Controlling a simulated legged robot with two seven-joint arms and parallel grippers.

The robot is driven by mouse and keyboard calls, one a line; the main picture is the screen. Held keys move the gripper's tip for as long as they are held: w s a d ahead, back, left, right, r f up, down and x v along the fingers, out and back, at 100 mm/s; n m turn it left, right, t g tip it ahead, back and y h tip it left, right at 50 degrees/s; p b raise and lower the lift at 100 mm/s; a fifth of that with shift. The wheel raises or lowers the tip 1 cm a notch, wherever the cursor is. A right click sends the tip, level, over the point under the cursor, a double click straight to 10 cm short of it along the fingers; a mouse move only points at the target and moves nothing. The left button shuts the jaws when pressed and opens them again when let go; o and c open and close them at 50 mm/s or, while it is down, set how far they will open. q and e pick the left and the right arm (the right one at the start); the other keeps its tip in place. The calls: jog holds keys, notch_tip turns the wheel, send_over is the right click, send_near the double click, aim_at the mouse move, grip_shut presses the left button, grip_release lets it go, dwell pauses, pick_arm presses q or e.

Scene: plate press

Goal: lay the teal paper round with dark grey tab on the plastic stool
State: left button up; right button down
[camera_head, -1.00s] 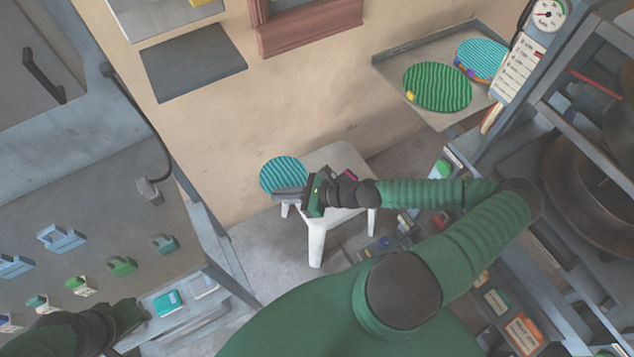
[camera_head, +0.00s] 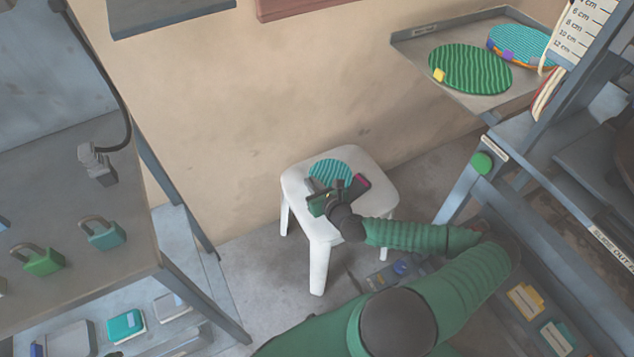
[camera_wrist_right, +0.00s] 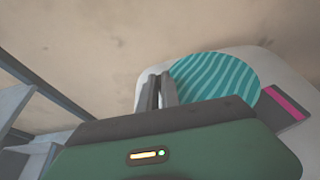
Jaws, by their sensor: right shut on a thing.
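The teal wavy-striped paper round (camera_head: 329,172) is over the seat of the white plastic stool (camera_head: 372,180). My right gripper (camera_head: 314,187) is shut on the round's near edge. The round looks nearly flat and inside the seat's outline. I cannot tell whether it touches the seat. My left gripper is not in view.
A grey tray (camera_head: 408,54) at the upper right holds a green striped round (camera_head: 470,70) and a blue striped round (camera_head: 520,46). A workbench with padlocks (camera_head: 103,234) stands at left. A metal frame (camera_head: 470,175) stands right of the stool.

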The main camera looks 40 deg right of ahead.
jog(key=w+d, duration=0.2)
jog(key=shift+w+d+f+b, duration=0.1)
jog(key=shift+d+f+b, duration=0.1)
jog(key=shift+d+b, duration=0.15)
jog(key=f+b, duration=0.2)
jog(key=d+f, duration=0.1)
jog(key=f, duration=0.1)
jog(key=shift+w+d+b, duration=0.1)
jog(key=shift+w+b, duration=0.25)
jog(key=shift+b, duration=0.05)
jog(key=shift+r, duration=0.25)
jog(key=c, duration=1.6)
grip_release()
jog(key=shift+o, duration=0.2)
jog(key=p+v, duration=0.3)
jog(key=v, duration=0.8)
jog(key=shift+s+r+p, duration=0.1)
jog(key=shift+r+p, duration=0.05)
jog(key=shift+p, duration=0.25)
jog(key=shift+s+r, duration=0.1)
jog(key=shift+s, duration=0.25)
